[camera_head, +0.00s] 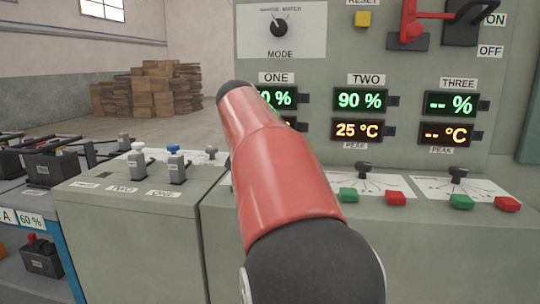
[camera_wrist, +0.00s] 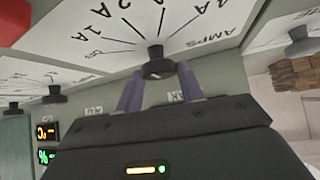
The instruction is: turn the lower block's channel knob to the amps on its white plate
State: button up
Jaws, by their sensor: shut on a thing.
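My gripper (camera_wrist: 160,88) has its two fingers closed around a dark round knob (camera_wrist: 157,66) in the wrist view. The knob stands on a white plate (camera_wrist: 185,55) with a fan of lines, amp numbers and AMPS, seen upside down. I cannot read where the knob points. In the head view my red arm hides the gripper and this knob, which appears to belong to channel ONE. At the left, the lower battery block (camera_head: 42,258) sits on a shelf under a white 60 % plate (camera_head: 31,221) and an amps plate (camera_head: 6,216) cut by the frame; its number is hidden.
The channel TWO knob (camera_head: 367,169) and channel THREE knob (camera_head: 457,174) stand to the right, with green and red buttons before them. The TWO display (camera_head: 361,100) reads 90 % and 25 °C; the THREE display (camera_head: 450,104) shows dashes. Wooden crates (camera_head: 150,92) are far back.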

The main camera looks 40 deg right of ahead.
jog(key=shift+m, duration=0.3)
jog(key=o, duration=1)
jog(key=shift+c, duration=0.2)
jog(key=shift+a, duration=0.1)
jog(key=v, duration=0.7)
jog(key=shift+a+r+p, duration=0.25)
jog(key=shift+r+p, duration=0.05)
